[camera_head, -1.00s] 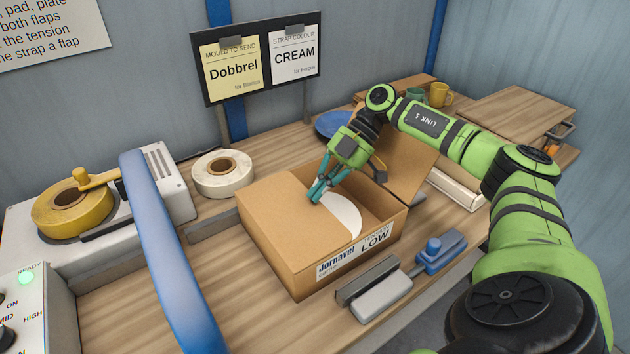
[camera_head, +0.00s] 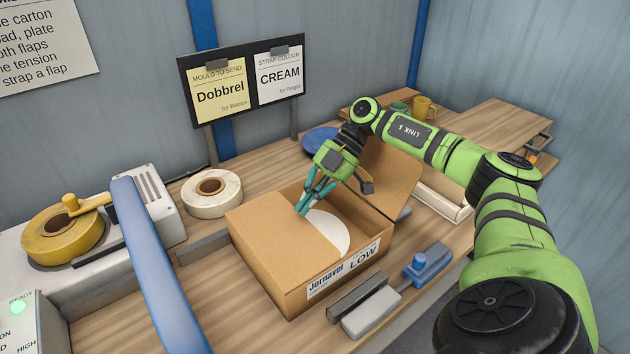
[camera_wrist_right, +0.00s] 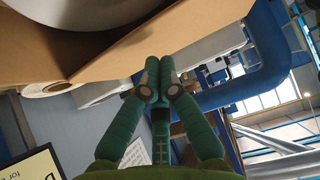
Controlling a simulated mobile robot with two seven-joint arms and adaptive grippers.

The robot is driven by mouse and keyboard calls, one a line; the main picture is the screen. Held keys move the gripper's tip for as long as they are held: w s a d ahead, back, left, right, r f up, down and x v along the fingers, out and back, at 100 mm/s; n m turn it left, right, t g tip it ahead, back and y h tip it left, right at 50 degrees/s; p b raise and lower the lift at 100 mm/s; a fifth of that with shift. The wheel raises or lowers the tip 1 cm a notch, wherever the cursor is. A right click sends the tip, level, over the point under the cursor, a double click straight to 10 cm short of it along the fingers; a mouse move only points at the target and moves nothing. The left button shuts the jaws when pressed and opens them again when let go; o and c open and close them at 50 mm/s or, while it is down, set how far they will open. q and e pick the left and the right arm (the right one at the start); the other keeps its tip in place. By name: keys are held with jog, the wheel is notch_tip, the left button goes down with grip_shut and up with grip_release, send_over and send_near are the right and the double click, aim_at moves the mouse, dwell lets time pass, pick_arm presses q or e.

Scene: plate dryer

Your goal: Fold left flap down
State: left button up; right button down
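The brown carton (camera_head: 275,288) stands on the bench. Its left flap (camera_head: 262,232) lies folded down, about level over the left half of the opening. The right flap (camera_head: 390,178) stands up, leaning outward. A white round plate (camera_head: 330,232) lies inside, partly hidden by the left flap. My right gripper (camera_head: 303,209) has its teal fingertips at the left flap's inner edge, beside the plate; exact contact is unclear. In the right wrist view, its fingers (camera_wrist_right: 158,82) are together with nothing between them, close to brown cardboard (camera_wrist_right: 150,45). My left gripper is not seen.
A blue arch (camera_head: 155,265) stands left of the carton. A cream strap roll (camera_head: 212,190) and a yellow roll (camera_head: 62,236) lie behind and left. A blue-handled tool (camera_head: 428,262) and grey block (camera_head: 370,315) sit in front. A sign board (camera_head: 240,80) stands behind.

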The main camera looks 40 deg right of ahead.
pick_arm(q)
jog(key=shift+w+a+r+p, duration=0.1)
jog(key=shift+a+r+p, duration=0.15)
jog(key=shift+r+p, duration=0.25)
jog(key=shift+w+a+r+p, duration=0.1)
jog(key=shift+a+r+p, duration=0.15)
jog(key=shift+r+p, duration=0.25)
pick_arm(e)
jog(key=d+r, duration=0.7)
jog(key=r, duration=0.3)
jog(key=shift+s+r, duration=0.4)
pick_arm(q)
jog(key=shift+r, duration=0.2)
pick_arm(e)
jog(key=shift+r, duration=0.1)
